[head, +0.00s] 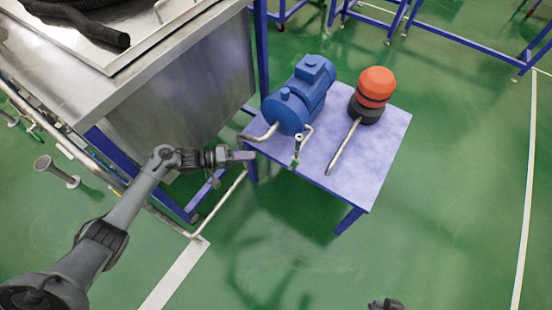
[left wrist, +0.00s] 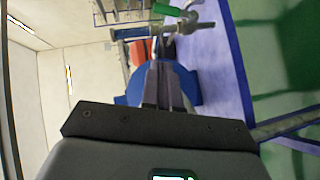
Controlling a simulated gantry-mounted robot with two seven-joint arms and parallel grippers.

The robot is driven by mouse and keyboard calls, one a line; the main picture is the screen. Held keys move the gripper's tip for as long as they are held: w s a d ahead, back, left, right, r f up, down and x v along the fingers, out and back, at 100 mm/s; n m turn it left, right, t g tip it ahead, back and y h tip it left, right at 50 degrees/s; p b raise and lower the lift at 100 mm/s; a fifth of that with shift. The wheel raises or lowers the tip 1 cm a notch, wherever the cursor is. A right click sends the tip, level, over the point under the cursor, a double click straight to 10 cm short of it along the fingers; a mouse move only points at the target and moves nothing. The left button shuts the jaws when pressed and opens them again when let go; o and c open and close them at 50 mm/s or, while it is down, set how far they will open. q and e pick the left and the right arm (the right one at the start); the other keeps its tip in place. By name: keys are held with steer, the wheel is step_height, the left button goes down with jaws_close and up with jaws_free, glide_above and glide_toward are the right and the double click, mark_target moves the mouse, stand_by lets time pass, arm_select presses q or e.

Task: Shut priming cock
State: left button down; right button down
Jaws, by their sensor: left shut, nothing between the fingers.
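The priming cock (head: 296,154) is a small metal tap on a thin pipe at the front of the blue pump (head: 305,93). Its green handle (left wrist: 166,10) shows at the top of the left wrist view, beside the metal valve body (left wrist: 186,24). My left gripper (head: 250,155) is shut and empty, left of the cock and apart from it, by the table's left edge. Its closed fingers (left wrist: 164,66) point toward the cock in the left wrist view. A dark part at the bottom edge of the head view seems to be my right gripper (head: 386,304); its fingers cannot be made out.
The pump stands on a small table (head: 376,165) with blue legs. An orange and black canister (head: 373,88) with a grey rod (head: 343,146) is on its right. A curved pipe (head: 259,134) leaves the pump's left. A steel tank (head: 190,85) stands left; the floor in front is clear.

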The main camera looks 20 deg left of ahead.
mark_target(295, 164)
arm_select(q)
steer(key=s+d+b+x, duration=0.1)
steer(key=b+x, duration=0.3)
steer(key=x, duration=0.9)
steer(key=shift+s+d+f, duration=0.25)
steer(key=shift+s, duration=0.4)
